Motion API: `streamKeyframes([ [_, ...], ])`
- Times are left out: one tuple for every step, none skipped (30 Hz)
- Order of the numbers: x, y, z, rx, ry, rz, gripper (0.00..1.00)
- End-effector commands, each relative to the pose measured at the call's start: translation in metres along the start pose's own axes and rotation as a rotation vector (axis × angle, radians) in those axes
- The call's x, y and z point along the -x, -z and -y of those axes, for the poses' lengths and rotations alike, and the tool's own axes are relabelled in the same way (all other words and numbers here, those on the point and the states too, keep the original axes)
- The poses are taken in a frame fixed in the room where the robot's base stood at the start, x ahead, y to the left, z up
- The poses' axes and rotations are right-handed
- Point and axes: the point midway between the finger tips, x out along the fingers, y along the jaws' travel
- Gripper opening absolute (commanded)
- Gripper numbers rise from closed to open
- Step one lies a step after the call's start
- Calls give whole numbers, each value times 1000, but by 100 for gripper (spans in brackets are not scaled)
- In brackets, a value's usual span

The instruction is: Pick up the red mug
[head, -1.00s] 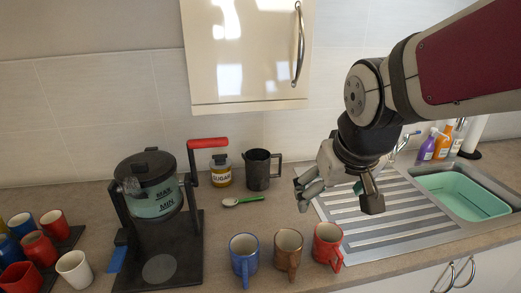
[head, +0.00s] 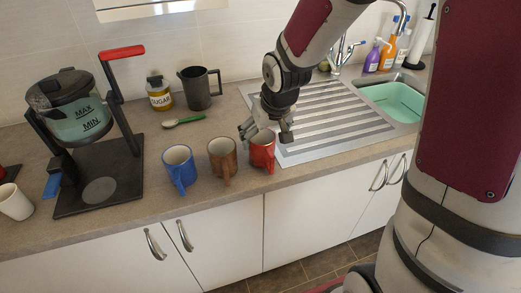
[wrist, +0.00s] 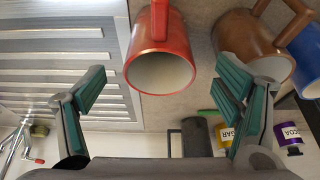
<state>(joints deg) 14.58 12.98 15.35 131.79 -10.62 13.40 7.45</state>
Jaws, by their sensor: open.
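The red mug (head: 262,150) stands on the worktop at the right end of a row of three mugs, beside the draining board. My gripper (head: 266,130) is just above and behind it in the head view and hides part of its rim. In the wrist view the red mug (wrist: 160,55) shows its open mouth and handle at the top centre, ahead of and between my two spread fingers (wrist: 165,98). My gripper is open and empty. I cannot tell how far the fingertips are from the mug.
A brown mug (head: 222,157) and a blue mug (head: 180,168) stand close on the left. A spoon (head: 184,121), a sugar jar (head: 159,94), a dark grey mug (head: 199,88) and a coffee maker (head: 75,120) are further left. The draining board (head: 325,115) and sink are right.

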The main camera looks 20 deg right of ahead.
Motion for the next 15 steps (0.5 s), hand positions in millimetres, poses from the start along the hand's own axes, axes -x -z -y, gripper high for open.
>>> streamKeyframes([
  [-9,0,0,1,0,2,84],
  [-12,0,0,2,0,1,84],
  [-15,0,0,1,0,1,84],
  [-17,0,0,1,0,1,84],
  [-18,0,0,0,0,1,84],
  [-19,0,0,0,-1,1,84],
  [-21,0,0,0,-1,1,84],
  [-23,0,0,0,-1,1,84],
  [-26,0,0,1,0,1,84],
  [-30,0,0,2,0,2,84],
  [-35,-1,0,2,1,3,84],
  [-41,-1,0,1,0,3,84],
  [-46,-1,0,2,0,3,84],
  [-50,-1,0,2,1,3,84],
  [-56,-1,0,2,0,3,84],
])
